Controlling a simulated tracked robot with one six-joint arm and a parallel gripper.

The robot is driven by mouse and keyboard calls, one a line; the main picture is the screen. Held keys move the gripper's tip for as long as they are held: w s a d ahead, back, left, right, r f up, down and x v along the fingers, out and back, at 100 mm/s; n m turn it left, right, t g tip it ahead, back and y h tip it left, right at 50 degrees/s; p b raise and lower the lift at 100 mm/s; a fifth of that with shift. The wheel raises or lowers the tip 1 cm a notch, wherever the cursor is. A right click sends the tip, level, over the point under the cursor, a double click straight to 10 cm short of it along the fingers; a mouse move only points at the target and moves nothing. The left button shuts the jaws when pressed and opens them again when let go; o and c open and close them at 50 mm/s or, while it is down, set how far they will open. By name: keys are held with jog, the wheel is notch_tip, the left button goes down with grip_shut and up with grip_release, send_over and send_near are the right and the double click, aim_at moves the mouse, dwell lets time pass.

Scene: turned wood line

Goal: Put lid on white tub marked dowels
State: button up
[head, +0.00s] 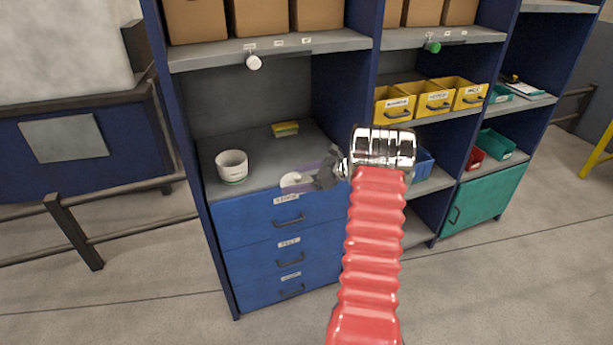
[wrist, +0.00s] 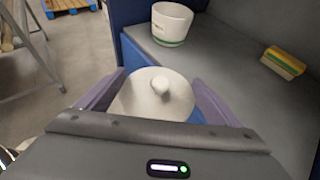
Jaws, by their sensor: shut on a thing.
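The white tub (head: 232,166) stands upright and open on the grey counter, left of centre in the head view. It also shows at the top of the wrist view (wrist: 171,24); its marking is too small to read. My gripper (head: 296,180) is shut on the white lid (wrist: 152,92), a round disc with a knob on top. The purple fingers grip the lid at its left and right sides. The lid is held near the counter's front edge, to the right of the tub and apart from it. Part of its near rim is hidden by my gripper's body.
A yellow and green sponge-like block (head: 285,129) lies farther back on the grey counter (head: 255,175). Blue drawers (head: 288,221) are below, a shelf with cardboard boxes (head: 260,17) above. Yellow bins (head: 433,100) stand to the right. The counter between tub and block is clear.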

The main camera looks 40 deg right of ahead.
jog(key=w+a+f+m+h, duration=0.1)
jog(key=a+f, duration=0.1)
jog(key=a, duration=0.8)
jog(key=w+a+f, duration=0.1)
jog(key=a+f, duration=0.1)
jog(key=a, duration=0.8)
jog(key=s+a, duration=0.3)
jog(key=a, duration=0.9)
jog(key=s+a+n+y, duration=0.1)
jog(key=s+a, duration=0.2)
jog(key=a, duration=0.9)
jog(key=shift+s, duration=0.35)
